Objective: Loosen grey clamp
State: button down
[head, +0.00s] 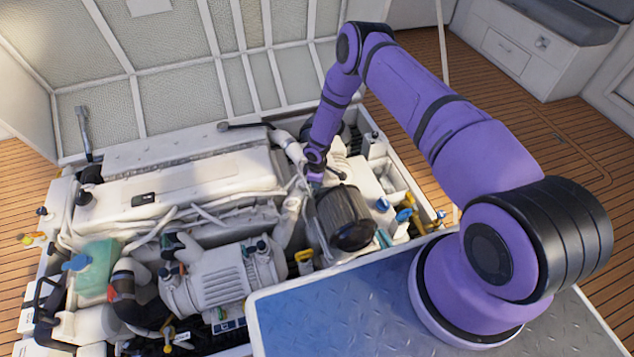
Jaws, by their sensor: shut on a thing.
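My gripper (315,186) reaches down into the engine bay from above, at the upper left edge of a black ribbed cylinder (345,212). It is shut on a small part there, which looks like the grey clamp. A thin grey band (318,228) runs along the cylinder's left side, just below my gripper. The held part is mostly hidden by the fingers and too small to make out clearly.
The white engine block (180,185) and hoses fill the bay to the left. A yellow handle (304,256) is below the cylinder, with blue and yellow valves (404,215) to its right. A blue metal plate (340,315) lies in front. Raised hatch panels stand behind.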

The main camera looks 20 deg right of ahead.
jog(key=shift+n, duration=1.3)
jog(key=c, duration=1.2)
grip_release()
jog(key=shift+o, duration=0.2)
notch_tip(320, 180, up, 11)
jog(key=shift+f, duration=0.1)
